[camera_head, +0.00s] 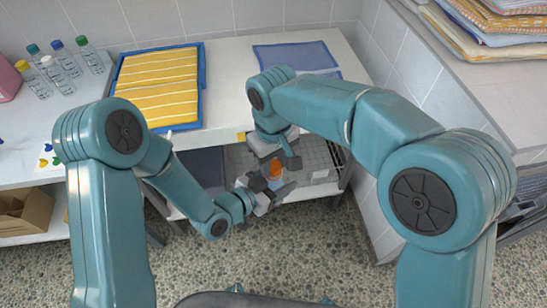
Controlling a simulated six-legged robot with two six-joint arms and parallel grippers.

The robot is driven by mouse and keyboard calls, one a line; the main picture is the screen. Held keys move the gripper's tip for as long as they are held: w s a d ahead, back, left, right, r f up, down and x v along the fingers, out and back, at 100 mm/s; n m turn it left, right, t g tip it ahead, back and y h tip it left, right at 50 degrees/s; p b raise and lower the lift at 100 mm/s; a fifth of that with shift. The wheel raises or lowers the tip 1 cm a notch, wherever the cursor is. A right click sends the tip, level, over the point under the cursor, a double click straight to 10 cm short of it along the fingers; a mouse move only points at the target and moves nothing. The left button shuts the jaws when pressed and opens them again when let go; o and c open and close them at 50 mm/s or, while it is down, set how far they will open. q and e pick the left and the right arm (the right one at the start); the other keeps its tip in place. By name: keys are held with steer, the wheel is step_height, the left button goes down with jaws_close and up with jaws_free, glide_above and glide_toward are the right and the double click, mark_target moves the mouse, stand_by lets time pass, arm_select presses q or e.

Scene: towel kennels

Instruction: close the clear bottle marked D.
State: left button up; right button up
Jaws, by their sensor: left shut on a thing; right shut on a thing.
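A small bottle (274,172) with an orange part is held in the air between my two grippers, in front of the table's front edge. My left gripper (266,188) is shut on its lower part from below left. My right gripper (276,151) comes from above and is shut at its top, on what looks like the cap. The fingers hide much of the bottle. The D mark cannot be read, and I cannot tell whether the cap is seated.
Several clear bottles (62,66) with coloured caps stand at the back left of the table. A yellow striped towel on a blue mat (160,85) and a folded blue towel (296,57) lie on it. A wire kennel (318,160) is below. Stacked towels (500,22) are at the upper right.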

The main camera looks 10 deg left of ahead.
steer(key=shift+d+f, duration=0.1)
steer(key=shift+f, duration=0.9)
stand_by(0.5)
steer(key=shift+r, duration=0.1)
steer(key=shift+r, duration=0.2)
steer(key=shift+s+r, duration=0.25)
stand_by(1.0)
steer(key=shift+f, duration=0.45)
steer(key=shift+w+f, duration=0.15)
steer(key=shift+w, duration=0.05)
stand_by(0.5)
steer(key=shift+r, duration=0.3)
steer(key=shift+r, duration=0.25)
stand_by(0.8)
